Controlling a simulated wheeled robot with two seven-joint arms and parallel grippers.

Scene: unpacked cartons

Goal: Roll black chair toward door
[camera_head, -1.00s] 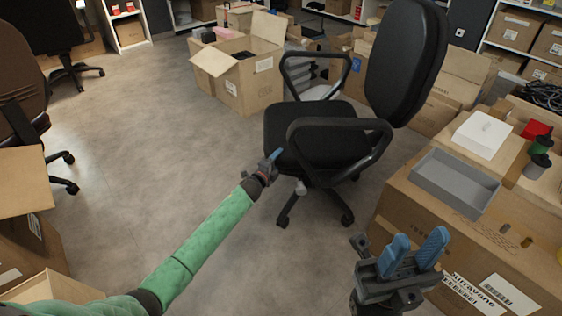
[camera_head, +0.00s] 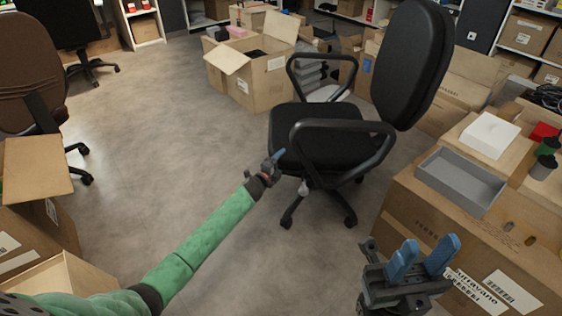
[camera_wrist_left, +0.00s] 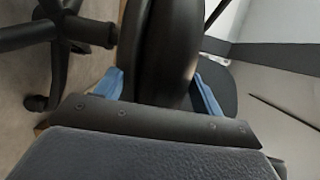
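The black chair (camera_head: 318,135) stands upright on its wheeled base in the middle of the head view, with two looped armrests and its backrest to the right. My left gripper (camera_head: 276,160) is at the seat's near left edge, by the near armrest. In the left wrist view, the blue fingers of my left gripper (camera_wrist_left: 160,92) are spread, with a black chair part (camera_wrist_left: 160,50) between them; I cannot tell whether they touch it. My right gripper (camera_head: 424,262) is open and empty at lower right, apart from the chair. I cannot make out a door.
A large carton with a grey tray (camera_head: 460,182) stands right of the chair. An open carton (camera_head: 258,78) is behind it. A brown chair (camera_head: 28,75) and open cartons (camera_head: 38,165) are at left. The grey floor (camera_head: 165,130) between is clear.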

